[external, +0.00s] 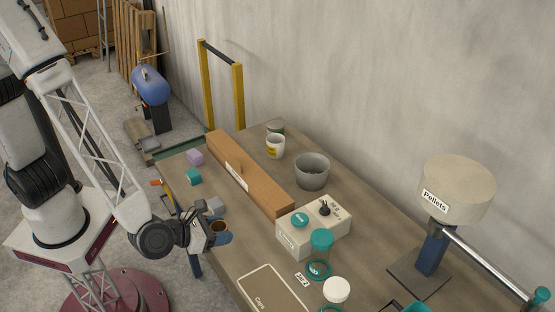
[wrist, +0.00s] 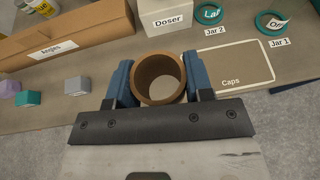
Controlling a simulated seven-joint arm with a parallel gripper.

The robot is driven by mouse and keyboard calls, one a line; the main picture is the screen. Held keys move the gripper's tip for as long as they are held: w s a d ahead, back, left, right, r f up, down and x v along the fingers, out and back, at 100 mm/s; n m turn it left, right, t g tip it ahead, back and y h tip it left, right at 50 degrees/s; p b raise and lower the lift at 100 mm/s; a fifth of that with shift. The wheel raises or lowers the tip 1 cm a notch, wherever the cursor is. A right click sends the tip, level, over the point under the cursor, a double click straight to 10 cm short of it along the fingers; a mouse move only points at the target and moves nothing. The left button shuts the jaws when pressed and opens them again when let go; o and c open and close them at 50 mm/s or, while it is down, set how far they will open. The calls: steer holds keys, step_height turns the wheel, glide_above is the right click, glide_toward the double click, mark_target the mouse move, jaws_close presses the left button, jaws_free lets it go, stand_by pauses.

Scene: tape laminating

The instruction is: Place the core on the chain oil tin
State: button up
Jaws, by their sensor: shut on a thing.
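My gripper (wrist: 158,88) is shut on the core, a short brown cardboard tube (wrist: 160,77), with one blue finger on each side and its open end facing the camera. In the external view the core (external: 220,227) is held at the table's near edge, beside the grey wrist. A white tin with a yellow label (external: 275,147) stands at the back of the table, and a green-rimmed tin (external: 276,126) stands behind it, partly hidden. I cannot read which is the chain oil tin. The yellow-labelled tin (wrist: 42,8) is cut off in the wrist view.
A long cardboard box (external: 248,172) lies between my gripper and the tins. A grey pot (external: 312,172), the white Doser box (external: 328,239) and a Pellets hopper (external: 456,190) stand right. Purple (external: 195,157), teal (external: 193,176) and grey (external: 215,205) blocks lie near the front edge.

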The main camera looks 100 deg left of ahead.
steer(key=w+a+n+g+y, duration=0.1)
steer(key=a+n+g+y, duration=0.25)
steer(key=a, duration=2.85)
steer(key=s+a+n+g, duration=0.2)
steer(key=s+a, duration=0.2)
steer(key=a, duration=0.5)
steer(key=s+a+n+g+y, duration=0.1)
steer(key=s+a, duration=0.3)
steer(key=a, duration=0.5)
steer(key=s+a+n+g, duration=0.2)
steer(key=s+a, duration=0.3)
steer(key=a, duration=0.5)
steer(key=shift+t, duration=0.25)
steer(key=shift+w+d+f, duration=0.15)
steer(key=shift+f, duration=1.05)
steer(key=shift+w+d+f, duration=0.1)
steer(key=shift+w+f, duration=0.05)
steer(key=shift+f, duration=1)
steer(key=shift+w+a, duration=0.1)
glide_above(276, 124)
steer(key=shift+f, duration=0.7)
